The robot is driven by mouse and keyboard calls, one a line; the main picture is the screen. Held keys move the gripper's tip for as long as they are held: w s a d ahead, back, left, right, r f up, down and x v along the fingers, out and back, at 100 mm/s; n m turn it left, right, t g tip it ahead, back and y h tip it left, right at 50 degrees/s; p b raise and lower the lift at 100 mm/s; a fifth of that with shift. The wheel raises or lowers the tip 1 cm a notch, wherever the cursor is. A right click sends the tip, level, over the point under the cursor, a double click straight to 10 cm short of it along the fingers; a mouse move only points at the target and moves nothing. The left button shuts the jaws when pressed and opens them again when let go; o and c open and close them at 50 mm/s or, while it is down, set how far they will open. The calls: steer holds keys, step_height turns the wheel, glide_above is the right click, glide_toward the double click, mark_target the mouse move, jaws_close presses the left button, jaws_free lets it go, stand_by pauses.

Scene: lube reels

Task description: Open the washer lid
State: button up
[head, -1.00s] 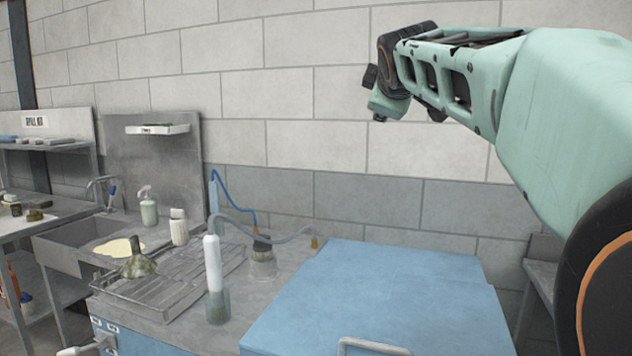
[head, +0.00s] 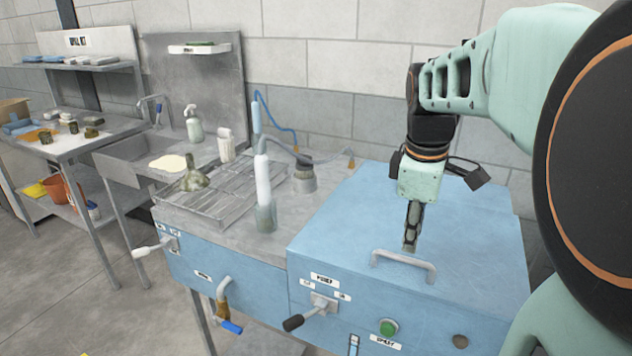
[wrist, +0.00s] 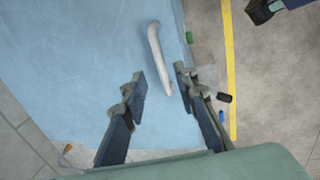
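The washer lid (head: 480,225) is a flat blue panel on the blue washer and looks shut. Its pale grey bar handle (head: 405,263) stands at the lid's front edge. My gripper (head: 410,245) points down over the lid, just behind the handle in the head view. In the wrist view the two dark fingers (wrist: 160,79) are spread apart with nothing between their pads. The handle (wrist: 158,62) shows just past the fingertips, in line with the gap. I cannot tell how high the fingertips are above the lid.
A lever (head: 310,312) and a green button (head: 388,328) are on the washer's front. A steel counter with a wire rack (head: 220,192), a bottle (head: 264,205) and a hose stands to the left. A block wall is behind. The floor at the front left is clear.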

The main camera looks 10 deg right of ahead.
mark_target(408, 258)
steer(key=f, duration=0.4)
steer(key=w+f, duration=0.1)
steer(key=f, duration=0.1)
steer(key=shift+d+f+b, duration=0.15)
steer(key=shift+d+b, duration=0.2)
steer(key=shift+b, duration=0.05)
jaws_close()
